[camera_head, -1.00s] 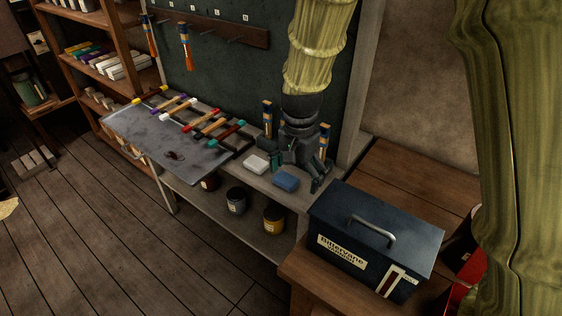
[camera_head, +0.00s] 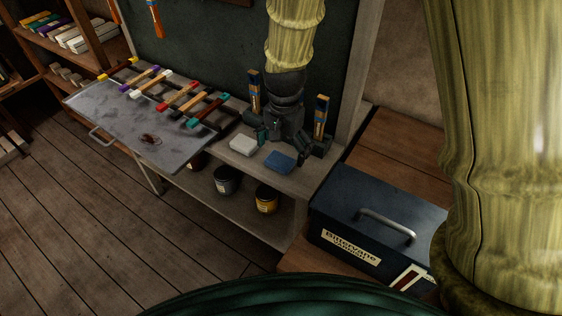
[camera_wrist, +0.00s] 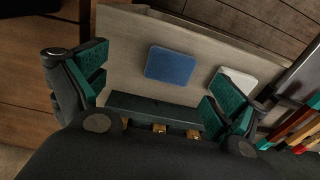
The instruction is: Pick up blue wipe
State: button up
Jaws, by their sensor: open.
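The blue wipe (camera_head: 280,161) is a flat, rounded rectangle lying on the right end of the grey workbench. In the wrist view the blue wipe (camera_wrist: 171,66) lies beyond and between my fingers, with bare bench around it. My gripper (camera_head: 282,146) is just behind the wipe in the head view, above the bench. In the wrist view my gripper (camera_wrist: 155,88) has its two green-padded fingers spread wide and nothing between them. I cannot tell the exact height of the fingers above the bench.
A white block (camera_head: 243,145) lies left of the wipe; it also shows in the wrist view (camera_wrist: 233,84). Upright blue-and-orange tools (camera_head: 321,117) stand close behind.

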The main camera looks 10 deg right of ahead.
aim_at(280, 159)
jog(key=shift+g, duration=0.3)
jog(key=w+f, duration=0.4)
jog(key=shift+w+a, duration=0.1)
jog(key=shift+w, duration=0.15)
jog(key=shift+s+f+p, duration=0.1)
jog(key=shift+f+p, duration=0.25)
jog(key=shift+p, duration=0.05)
jog(key=shift+s+f+p, duration=0.15)
jog(key=shift+s+f, duration=0.15)
jog(key=shift+s, duration=0.25)
jog(key=shift+s+f+p, duration=0.15)
jog(key=shift+s+f, duration=0.15)
jog(key=shift+s, duration=0.25)
jog(key=shift+w+f, duration=0.85)
jog(key=shift+f, duration=0.2)
jog(key=shift+s+r, duration=0.25)
jog(key=shift+s, duration=0.1)
jog(key=shift+s+r, duration=0.1)
jog(key=shift+c, duration=1.3)
jog(key=shift+w+f, duration=0.2)
jog(key=shift+w, duration=0.05)
jog(key=c, duration=0.7)
jog(key=shift+s+r, duration=0.1)
jog(key=shift+c, duration=0.3)
